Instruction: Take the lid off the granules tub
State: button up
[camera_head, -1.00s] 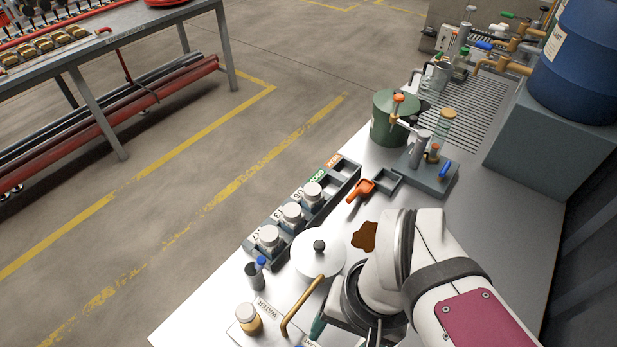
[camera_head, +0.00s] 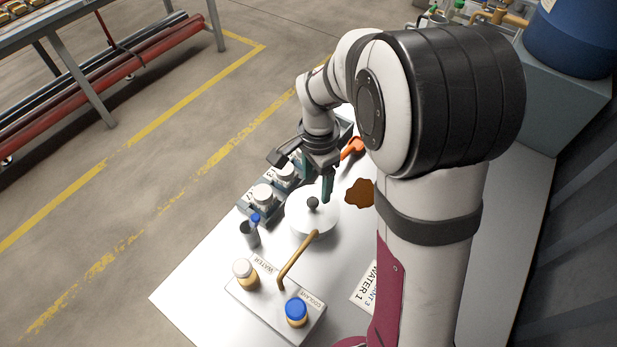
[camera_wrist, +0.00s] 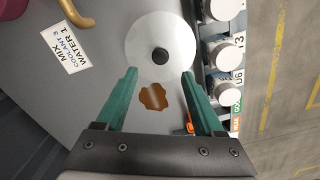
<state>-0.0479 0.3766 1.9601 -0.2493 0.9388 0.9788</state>
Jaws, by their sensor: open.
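A round white lid (camera_head: 302,222) with a black knob (camera_head: 313,204) lies on the bench; it hides what is beneath it, and no tub label is readable. In the wrist view the lid (camera_wrist: 140,45) and its knob (camera_wrist: 160,55) lie just beyond my fingertips, roughly centred between them. My gripper (camera_head: 317,182) points down above the lid's far side. In the wrist view my gripper (camera_wrist: 160,73) has its two green fingers wide apart with nothing between them. The exact height above the knob is hard to tell.
A brown spill (camera_head: 360,192) lies right of the lid. A rack of white-capped jars (camera_head: 264,193) runs along the left edge. A brass spout (camera_head: 298,258) reaches close to the lid from a stand with two capped bottles. An orange scoop (camera_head: 352,147) lies behind.

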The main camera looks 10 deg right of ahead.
aim_at(313, 201)
jog(key=f, duration=0.5)
jog(key=shift+s+a+f, duration=0.15)
jog(key=shift+a+f, duration=0.1)
jog(key=shift+a, duration=0.15)
grip_shut()
